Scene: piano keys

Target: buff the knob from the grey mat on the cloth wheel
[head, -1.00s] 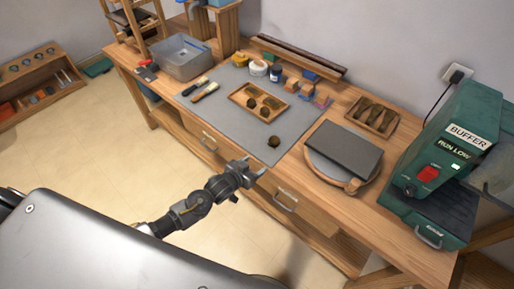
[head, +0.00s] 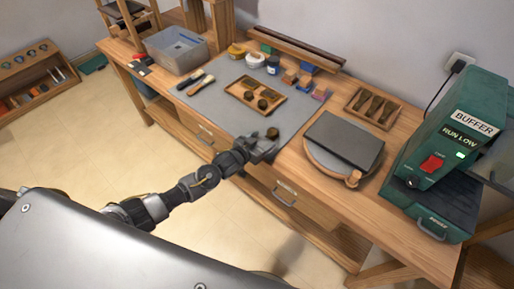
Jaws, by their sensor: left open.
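A dark brown, round knob (head: 272,133) sits on the grey mat (head: 215,98) near its front right corner. My left gripper (head: 265,145) is open and low at the mat's front edge, its fingers right by the knob. I cannot tell whether they touch it. The green buffer (head: 455,140), labelled "BUFFER" and "RUN LOW", stands at the right end of the bench, with a red switch and a lit green lamp. A grey part (head: 498,155) shows at its right side, cut by the picture edge; I cannot make out the cloth wheel clearly. My right gripper is out of view.
A wooden tray (head: 236,92) with several more knobs lies on the mat. A dark slab (head: 345,137) lies on a round board to the right. A small wooden tray (head: 391,113) stands behind it. Jars and coloured blocks line the mat's back; a grey bin (head: 176,54) stands left.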

